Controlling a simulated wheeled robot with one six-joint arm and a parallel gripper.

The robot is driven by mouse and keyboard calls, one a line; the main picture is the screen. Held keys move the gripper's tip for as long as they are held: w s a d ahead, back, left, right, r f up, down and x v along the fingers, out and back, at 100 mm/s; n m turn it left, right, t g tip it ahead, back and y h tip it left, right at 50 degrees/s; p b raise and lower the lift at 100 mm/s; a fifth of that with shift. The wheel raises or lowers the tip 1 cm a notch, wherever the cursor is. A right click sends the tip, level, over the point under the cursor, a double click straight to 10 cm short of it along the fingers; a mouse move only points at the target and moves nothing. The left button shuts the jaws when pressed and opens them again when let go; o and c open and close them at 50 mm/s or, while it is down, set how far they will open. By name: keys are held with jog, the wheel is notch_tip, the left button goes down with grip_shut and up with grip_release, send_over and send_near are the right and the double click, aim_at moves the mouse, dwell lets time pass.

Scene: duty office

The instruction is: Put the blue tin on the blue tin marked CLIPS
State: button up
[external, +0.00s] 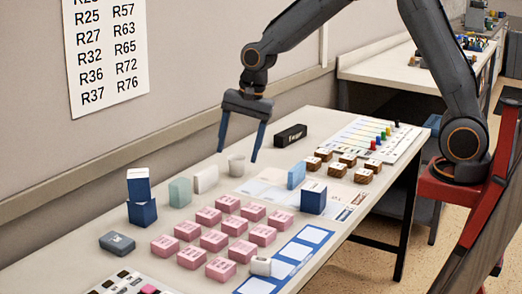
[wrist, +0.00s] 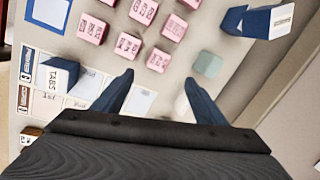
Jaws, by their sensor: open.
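At the left of the table, a blue tin with a white top (external: 138,184) sits on another blue tin (external: 142,211), slightly turned against it. The stack also shows at the top right of the wrist view (wrist: 258,22); its small lettering is unreadable to me. A separate blue tin (external: 313,198) stands right of the pink blocks; in the wrist view this tin (wrist: 60,76) seems to read TABS. My gripper (external: 237,155) is open and empty, pointing down above the back of the table, right of the stack and apart from all tins. Its fingers also show in the wrist view (wrist: 159,77).
Several pink blocks (external: 214,240) fill the middle. A green block (external: 180,192), a white block (external: 206,178), a pale cup (external: 237,166) and a light blue block (external: 296,175) stand behind. A dark box (external: 117,242) lies before the stack. A black box (external: 291,135) is at the back.

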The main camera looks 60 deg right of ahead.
jog(key=s+d+f+n, duration=0.2)
jog(key=s+d+n, duration=0.1)
jog(key=s, duration=0.5)
jog(key=s+d+f+n+g, duration=0.1)
jog(key=s+d+f+n, duration=0.1)
jog(key=s+d+n, duration=0.2)
jog(key=s+d+f+n+h, duration=0.1)
jog(key=s+d+f+n, duration=0.1)
jog(key=s+d+n, duration=0.2)
jog(key=s+n, duration=0.3)
jog(key=s, duration=0.5)
jog(key=shift+s+d, duration=0.2)
jog(key=shift+s, duration=0.1)
